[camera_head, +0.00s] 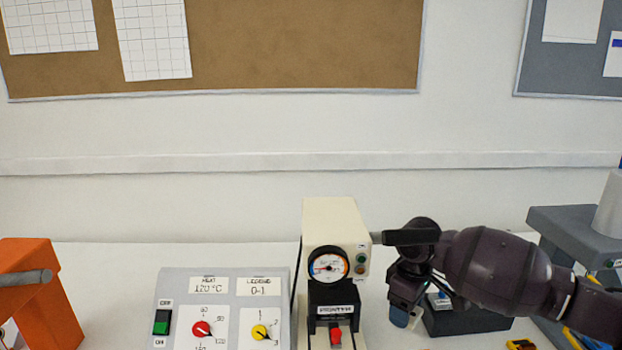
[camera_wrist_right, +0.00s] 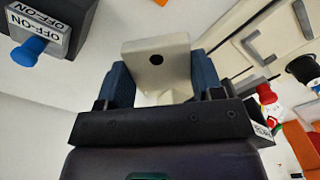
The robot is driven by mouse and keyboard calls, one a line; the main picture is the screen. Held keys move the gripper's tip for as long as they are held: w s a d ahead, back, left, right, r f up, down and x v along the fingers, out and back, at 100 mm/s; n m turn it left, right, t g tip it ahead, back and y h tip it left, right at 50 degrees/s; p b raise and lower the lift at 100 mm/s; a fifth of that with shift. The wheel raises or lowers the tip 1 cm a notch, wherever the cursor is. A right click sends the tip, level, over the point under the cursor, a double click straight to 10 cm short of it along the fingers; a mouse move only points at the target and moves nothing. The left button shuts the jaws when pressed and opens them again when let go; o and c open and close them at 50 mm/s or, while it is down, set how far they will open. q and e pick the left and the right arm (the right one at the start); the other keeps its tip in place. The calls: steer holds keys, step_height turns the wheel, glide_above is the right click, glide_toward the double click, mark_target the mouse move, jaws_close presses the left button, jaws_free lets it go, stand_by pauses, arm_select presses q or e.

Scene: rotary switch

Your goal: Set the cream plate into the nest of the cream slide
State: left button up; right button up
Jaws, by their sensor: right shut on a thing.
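My right gripper (camera_head: 402,318) points down to the right of the cream press. In the right wrist view, its blue-padded fingers (camera_wrist_right: 163,82) are shut on a cream plate (camera_wrist_right: 150,55) with a dark round hole. The plate is hidden in the head view. A cream surface with grey angled pieces (camera_wrist_right: 268,45) shows at the upper right of the wrist view, apart from the plate. I cannot tell whether this is the cream slide, and I see no clear nest in the head view. My left gripper is out of view.
The cream press (camera_head: 335,222) has a dial and a red knob (camera_head: 335,336). A grey control panel (camera_head: 222,282) stands left of it. A dark switch box (camera_head: 470,320) is close right of my gripper. An orange stand (camera_head: 38,290) is at the left.

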steer(key=s+r+m, duration=0.2)
steer(key=s+m, duration=0.7)
steer(key=s, duration=0.6)
steer(key=shift+s+d+m+p, duration=0.35)
steer(key=shift+d+m+p, duration=0.05)
steer(key=shift+w, duration=0.1)
steer(key=w+n, duration=0.4)
steer(key=w, duration=0.2)
steer(key=w+f+n, duration=0.1)
steer(key=w+n, duration=0.3)
steer(key=w, duration=0.3)
steer(key=w+a+f+n+b, duration=0.1)
steer(key=w+n, duration=0.3)
steer(key=w, duration=0.2)
steer(key=shift+w+f+n, duration=0.15)
steer(key=shift+w+n, duration=0.1)
steer(key=shift+n, duration=0.05)
steer(key=shift+w+n, duration=0.6)
steer(key=shift+w, duration=0.15)
